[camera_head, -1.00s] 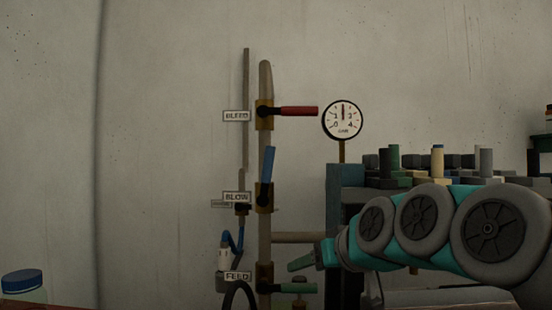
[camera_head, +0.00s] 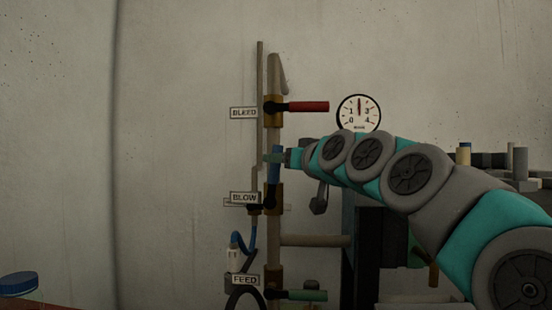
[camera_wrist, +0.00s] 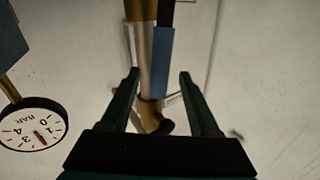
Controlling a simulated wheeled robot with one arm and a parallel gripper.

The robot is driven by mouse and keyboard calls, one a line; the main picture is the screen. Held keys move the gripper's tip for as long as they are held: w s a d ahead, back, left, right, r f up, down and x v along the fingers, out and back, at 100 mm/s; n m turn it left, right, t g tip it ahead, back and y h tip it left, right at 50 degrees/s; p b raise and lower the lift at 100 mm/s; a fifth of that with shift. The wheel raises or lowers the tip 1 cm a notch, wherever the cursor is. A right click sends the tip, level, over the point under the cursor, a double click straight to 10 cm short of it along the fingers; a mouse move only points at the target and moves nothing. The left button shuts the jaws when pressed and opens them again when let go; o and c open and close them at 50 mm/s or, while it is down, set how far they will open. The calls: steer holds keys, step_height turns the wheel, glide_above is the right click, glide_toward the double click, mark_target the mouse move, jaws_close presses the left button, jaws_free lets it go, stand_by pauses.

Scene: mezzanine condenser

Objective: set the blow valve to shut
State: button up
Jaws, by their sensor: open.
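The blow valve's blue handle (camera_head: 274,165) points up along the vertical pipe, above the brass body (camera_head: 275,197) beside the BLOW label (camera_head: 244,198). My gripper (camera_head: 275,157) is at the upper part of that handle, with its arm reaching in from the right, and partly covers it. In the wrist view, the turned-over picture shows the blue handle (camera_wrist: 163,62) between the lines of my two open fingers (camera_wrist: 159,78). Space shows on both sides of it. I cannot tell how deep the handle lies between the fingers.
The red BLEED handle (camera_head: 307,107) sticks out to the right just above my gripper. The green FEED handle (camera_head: 305,296) sticks out right below. A round gauge (camera_head: 358,114) stands right of the pipe, close above my arm.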

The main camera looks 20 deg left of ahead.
mark_target(276, 182)
steer(key=shift+x, duration=1.75)
jaws_close()
